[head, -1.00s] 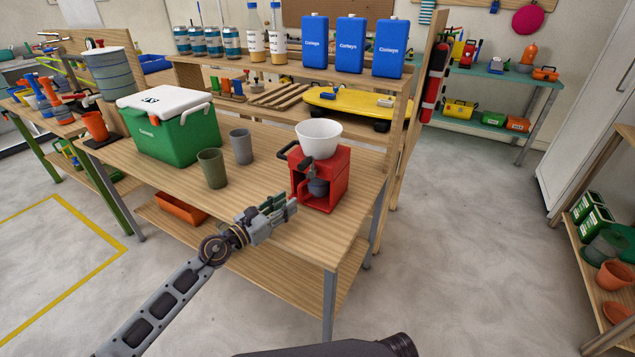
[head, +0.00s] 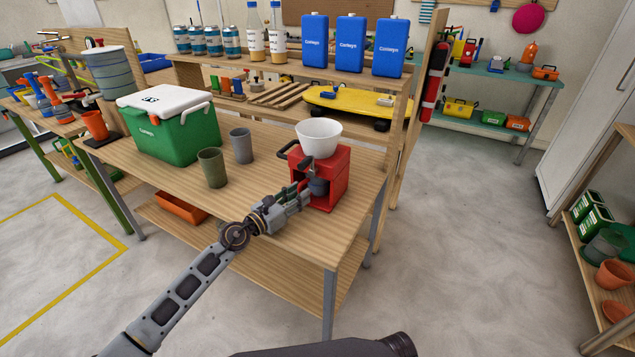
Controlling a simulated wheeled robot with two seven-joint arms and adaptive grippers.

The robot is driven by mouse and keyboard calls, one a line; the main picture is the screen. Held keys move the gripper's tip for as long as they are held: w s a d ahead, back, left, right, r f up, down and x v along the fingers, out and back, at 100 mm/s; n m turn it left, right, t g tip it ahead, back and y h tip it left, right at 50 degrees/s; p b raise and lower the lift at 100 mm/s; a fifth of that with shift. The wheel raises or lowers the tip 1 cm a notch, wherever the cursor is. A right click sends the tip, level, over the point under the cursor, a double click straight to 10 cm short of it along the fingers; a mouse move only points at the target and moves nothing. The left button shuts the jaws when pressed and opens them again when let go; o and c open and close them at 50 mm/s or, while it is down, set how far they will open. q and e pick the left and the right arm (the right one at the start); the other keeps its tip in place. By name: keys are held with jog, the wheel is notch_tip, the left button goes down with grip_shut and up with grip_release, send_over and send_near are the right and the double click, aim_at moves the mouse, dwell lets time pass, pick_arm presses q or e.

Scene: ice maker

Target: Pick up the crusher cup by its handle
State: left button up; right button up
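The crusher cup (head: 318,187) is a small dark grey cup in the front opening of the red ice crusher (head: 334,181), under its spout. Its handle is hidden or too small to make out. My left gripper (head: 304,194) is at the crusher's front left, its fingertips close beside the cup. Its fingers look a little apart, with nothing seen between them. Whether they touch the cup or its handle cannot be told. My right gripper is not in view.
A white bowl (head: 318,138) tops the crusher, and a dark crank sticks out at its left. A green cup (head: 212,168), a grey cup (head: 241,146) and a green cooler (head: 182,137) stand left on the wooden table (head: 262,178). The table's front left stretch is clear.

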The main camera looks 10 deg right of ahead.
pick_arm(q)
grip_shut()
jog(key=shift+r+p, duration=0.35)
dwell(0.4)
jog(key=shift+a, duration=0.15)
dwell(0.4)
jog(key=shift+v, duration=2.5)
jog(key=shift+b+v, duration=0.45)
jog(key=shift+v, duration=1.95)
jog(key=shift+b+v, duration=0.5)
jog(key=shift+v, duration=1)
jog(key=shift+s, duration=0.1)
